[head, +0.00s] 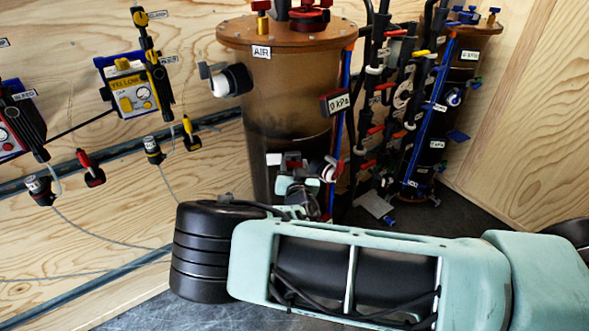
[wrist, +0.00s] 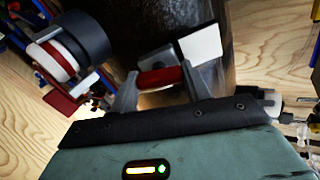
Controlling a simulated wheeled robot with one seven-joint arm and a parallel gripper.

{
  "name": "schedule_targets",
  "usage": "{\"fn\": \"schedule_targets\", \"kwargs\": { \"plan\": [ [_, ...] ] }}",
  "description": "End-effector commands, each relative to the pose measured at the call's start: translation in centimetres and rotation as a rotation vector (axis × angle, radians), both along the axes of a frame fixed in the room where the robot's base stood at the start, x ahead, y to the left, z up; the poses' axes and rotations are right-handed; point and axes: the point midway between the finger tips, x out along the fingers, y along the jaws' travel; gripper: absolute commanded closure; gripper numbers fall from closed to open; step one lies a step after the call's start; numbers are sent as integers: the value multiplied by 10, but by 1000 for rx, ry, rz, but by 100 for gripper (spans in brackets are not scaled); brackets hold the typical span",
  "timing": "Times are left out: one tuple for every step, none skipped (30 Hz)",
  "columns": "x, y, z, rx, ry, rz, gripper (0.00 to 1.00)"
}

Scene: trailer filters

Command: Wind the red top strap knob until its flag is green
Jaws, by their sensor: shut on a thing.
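My gripper (wrist: 160,88) is shut on a red knob (wrist: 160,77) in the wrist view, with one grey finger on each side of it. The knob sits against the dark lower part of the brown-topped vessel. A white plate (wrist: 201,42) stands just beyond the right finger; I cannot tell whether it is the flag, and no green flag face shows there. In the head view my gripper (head: 299,190) is low at the front of the vessel (head: 290,80), small and partly hidden by my arm. The knob cannot be made out clearly there.
A round fitting with black, white and red rings (wrist: 62,52) is close left of my gripper in the wrist view. A gauge reading 0 kPa (head: 338,102) and a blue upright strip (head: 346,75) flank the vessel. Yellow (head: 132,92) and red boxes hang on the plywood wall.

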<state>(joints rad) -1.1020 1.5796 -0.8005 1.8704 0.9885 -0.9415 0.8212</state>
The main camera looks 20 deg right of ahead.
Motion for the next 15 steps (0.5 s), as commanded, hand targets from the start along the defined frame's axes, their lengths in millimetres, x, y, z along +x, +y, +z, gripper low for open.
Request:
{"fn": "schedule_targets", "kwargs": {
  "plan": [
    [0, 0, -3, -29, 4, -1, 76],
    [0, 0, -3, -49, 10, -1, 76],
    [0, 0, -3, -76, 16, -1, 76],
    [0, 0, -3, -97, 20, -1, 76],
    [0, 0, -3, -117, 25, -1, 76],
    [0, 0, -3, -145, 31, -1, 76],
    [0, 0, -3, -164, 35, -1, 76],
    [0, 0, -3, -185, 40, -1, 76],
    [0, 1, -3, -209, 45, 0, 76],
    [0, 1, -3, -227, 49, 0, 76],
    [0, 1, -2, -244, 52, 0, 76],
    [0, 1, -2, -264, 56, 1, 76],
    [0, 1, -2, -279, 59, 1, 76],
    [0, 1, -2, -293, 62, 1, 76],
    [0, 1, -2, -308, 65, 1, 76]
  ]
}}
